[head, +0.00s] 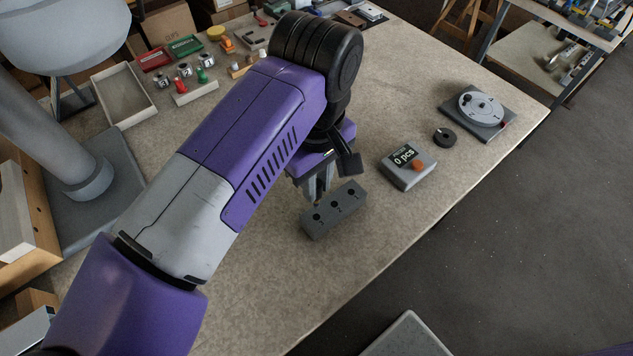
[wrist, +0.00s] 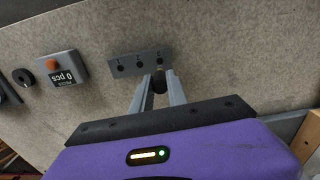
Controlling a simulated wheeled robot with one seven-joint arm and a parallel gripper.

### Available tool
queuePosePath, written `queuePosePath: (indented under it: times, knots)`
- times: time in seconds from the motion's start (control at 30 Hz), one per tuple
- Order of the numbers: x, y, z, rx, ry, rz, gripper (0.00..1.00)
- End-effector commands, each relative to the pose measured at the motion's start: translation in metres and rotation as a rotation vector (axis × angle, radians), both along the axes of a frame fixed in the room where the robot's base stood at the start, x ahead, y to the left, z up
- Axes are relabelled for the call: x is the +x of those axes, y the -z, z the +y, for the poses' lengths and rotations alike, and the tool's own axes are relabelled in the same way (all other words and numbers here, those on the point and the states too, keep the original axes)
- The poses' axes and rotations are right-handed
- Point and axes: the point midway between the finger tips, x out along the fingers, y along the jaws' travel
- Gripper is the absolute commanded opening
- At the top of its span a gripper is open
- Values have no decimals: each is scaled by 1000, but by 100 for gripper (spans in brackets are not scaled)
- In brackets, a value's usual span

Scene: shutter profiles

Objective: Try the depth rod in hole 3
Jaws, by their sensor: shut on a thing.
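The block also shows in the wrist view (wrist: 148,70). My gripper (head: 318,190) is just behind the block's left end in the head view. In the wrist view its two fingers (wrist: 160,83) are closed around a dark, short, rod-like piece (wrist: 159,83), which I take as the depth rod. Its lower end is hidden. It appears close to the block's end hole at right; I cannot tell whether it touches.
A grey counter box (head: 407,168) reading 0 pcs with an orange button stands right of the block. Beyond it are a black ring (head: 444,137) and a round dial device (head: 481,108). An empty tray (head: 123,95) and small parts lie at back left. The front bench is clear.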

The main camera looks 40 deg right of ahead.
Motion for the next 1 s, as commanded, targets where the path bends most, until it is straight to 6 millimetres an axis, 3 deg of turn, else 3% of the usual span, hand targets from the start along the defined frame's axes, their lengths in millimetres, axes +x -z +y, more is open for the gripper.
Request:
queuePosePath:
  times: [0.6, 1.0]
  knots:
    - [0, 38, 0, 1, 1, -1, 0]
    - [0, 44, 0, 0, 1, 0, 0]
